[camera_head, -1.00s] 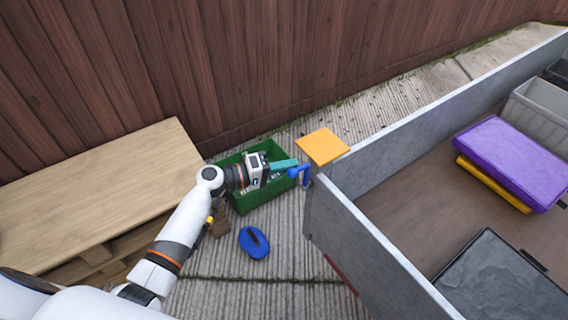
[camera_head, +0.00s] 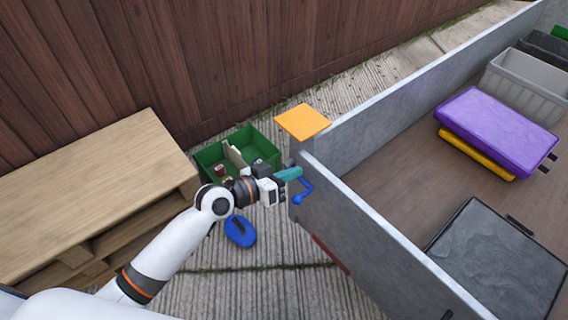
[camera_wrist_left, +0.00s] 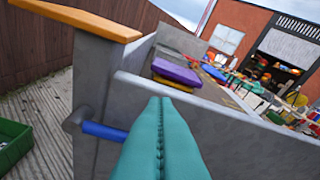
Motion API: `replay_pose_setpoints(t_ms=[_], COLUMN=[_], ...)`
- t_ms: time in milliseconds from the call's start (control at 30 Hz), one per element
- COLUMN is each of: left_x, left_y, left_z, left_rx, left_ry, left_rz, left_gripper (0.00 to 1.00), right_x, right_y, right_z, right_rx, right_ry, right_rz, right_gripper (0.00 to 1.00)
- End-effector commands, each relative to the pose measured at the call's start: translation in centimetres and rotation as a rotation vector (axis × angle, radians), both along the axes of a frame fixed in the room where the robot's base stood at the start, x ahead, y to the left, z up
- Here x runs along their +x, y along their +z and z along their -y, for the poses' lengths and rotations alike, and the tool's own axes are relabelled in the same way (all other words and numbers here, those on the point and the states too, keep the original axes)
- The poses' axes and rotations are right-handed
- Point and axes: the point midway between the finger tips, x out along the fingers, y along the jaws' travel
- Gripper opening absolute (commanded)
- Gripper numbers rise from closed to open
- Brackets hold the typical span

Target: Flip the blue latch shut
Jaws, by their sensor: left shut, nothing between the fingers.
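The blue latch (camera_head: 303,192) is on the outer corner of the grey trailer wall (camera_head: 352,222). In the left wrist view the blue latch (camera_wrist_left: 104,131) shows as a blue bar running right from a grey round pivot on the corner post, its right part hidden behind my fingers. My left gripper (camera_head: 290,174) has teal fingers, shut and empty, beside the latch at the trailer corner. In the left wrist view the shut fingers (camera_wrist_left: 160,125) point up along the wall, in front of the panel. I cannot tell whether they touch the latch. My right gripper is out of view.
An orange board (camera_head: 302,122) caps the corner post. A green crate (camera_head: 207,157) with items stands on the ground behind my arm, with a blue oval object (camera_head: 240,231) near it. A wooden pallet (camera_head: 95,190) is left. Purple (camera_head: 497,130) and black (camera_head: 500,265) lids lie inside the trailer.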

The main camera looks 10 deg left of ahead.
Motion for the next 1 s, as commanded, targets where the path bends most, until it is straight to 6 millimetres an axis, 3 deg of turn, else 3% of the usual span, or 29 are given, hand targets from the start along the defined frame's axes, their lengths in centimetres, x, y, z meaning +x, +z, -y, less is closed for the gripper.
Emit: replay_pose_setpoints(t_ms=[600, 1000], left_x=[-1.8, -2.0], left_y=[-4.6, -5.8], left_z=[2.3, 2.5], left_rx=[0.389, 0.383], left_ry=[-0.001, 0.001], left_rz=[0.300, 0.297], left_gripper=[0.00, 0.00], right_x=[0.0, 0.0], right_y=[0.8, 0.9], right_z=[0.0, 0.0], right_rx=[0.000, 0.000], right_ry=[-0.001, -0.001], right_rz=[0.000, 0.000], right_gripper=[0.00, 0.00])
